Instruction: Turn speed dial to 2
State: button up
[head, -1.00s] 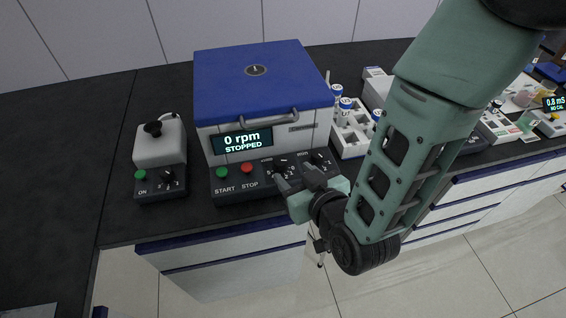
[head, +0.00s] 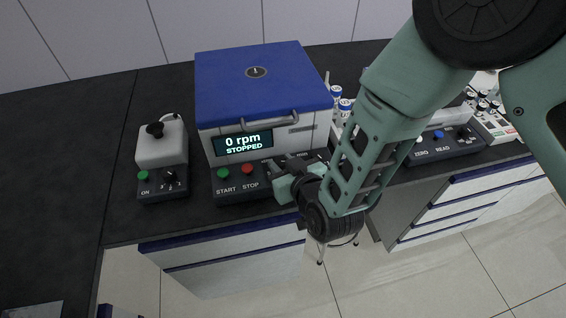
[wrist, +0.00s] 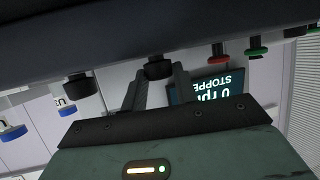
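The blue-lidded centrifuge (head: 262,85) stands on the dark bench, its display (head: 242,144) reading 0 rpm, STOPPED. My gripper (head: 277,168) is at its front panel, right of the red stop button (head: 248,169), and hides the dials there in the head view. In the wrist view, which is upside down, a black dial (wrist: 158,68) beside the buttons lies in line with the gap between my two fingers (wrist: 158,82). The fingers are apart; I cannot tell whether they touch it. A second black dial (wrist: 80,87) is to the left. The dial's setting is not readable.
A small stirrer-like device (head: 162,160) with its own button and knob stands to the left. A tube rack with blue-capped tubes (head: 345,104) is right of the centrifuge, partly behind my arm. A green start button (head: 223,173) is beside the stop button.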

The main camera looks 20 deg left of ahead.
jog(key=shift+t, duration=0.3)
jog(key=m+h, duration=0.1)
jog(key=m+t+h+b, duration=0.2)
jog(key=m, duration=0.1)
jog(key=shift+s+a+h, duration=0.2)
jog(key=shift+a+h, duration=0.1)
jog(key=shift+h, duration=0.1)
jog(key=m+h, duration=0.1)
jog(key=h, duration=0.1)
jog(key=m+t+h, duration=0.1)
jog(key=m+h, duration=0.1)
jog(key=m+h+b, duration=0.1)
jog(key=m+h, duration=0.1)
jog(key=shift+a, duration=0.3)
jog(key=shift+m+h, duration=1.3)
jog(key=shift+h, duration=0.1)
jog(key=shift+a+h, duration=0.1)
jog(key=shift+h, duration=0.2)
jog(key=o, duration=1)
